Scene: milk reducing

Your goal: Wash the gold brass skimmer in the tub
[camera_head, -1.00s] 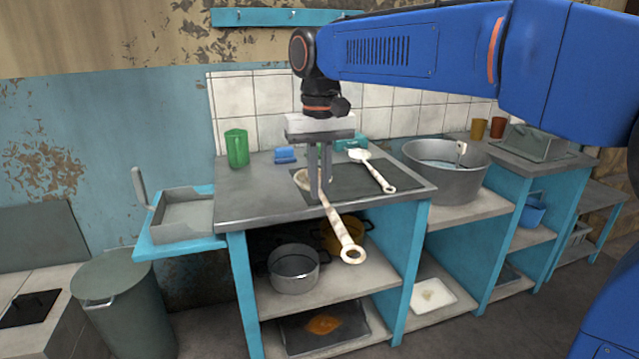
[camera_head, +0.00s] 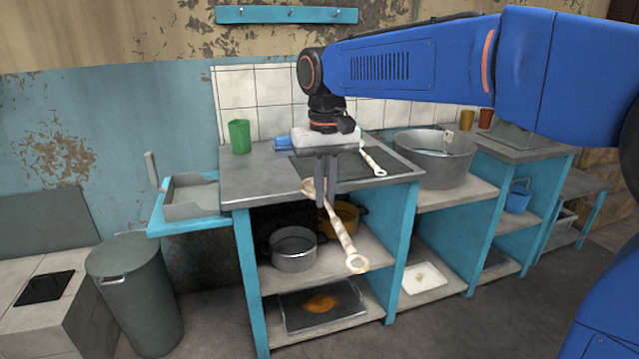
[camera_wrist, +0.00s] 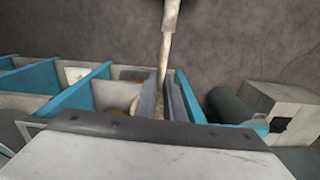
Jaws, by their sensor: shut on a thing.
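My gripper (camera_head: 326,198) is shut on a long pale-gold utensil, which looks like the skimmer (camera_head: 341,232). It hangs tilted in front of the counter's front edge, its head up by the fingers and its ringed handle end low to the right. In the wrist view the handle of the skimmer (camera_wrist: 167,45) runs out from between my fingers (camera_wrist: 165,100). The tub (camera_head: 440,173), a wide round grey metal basin, stands to the right of my gripper on a lower shelf. Its contents are hard to make out; a small pale object shows at its far rim.
A second pale utensil (camera_head: 372,163) lies on the dark mat of the grey counter (camera_head: 250,185). A green cup (camera_head: 239,136) stands at the back left. Pots, including a grey one (camera_head: 293,250), sit on the shelf below. Blue partitions separate the shelves.

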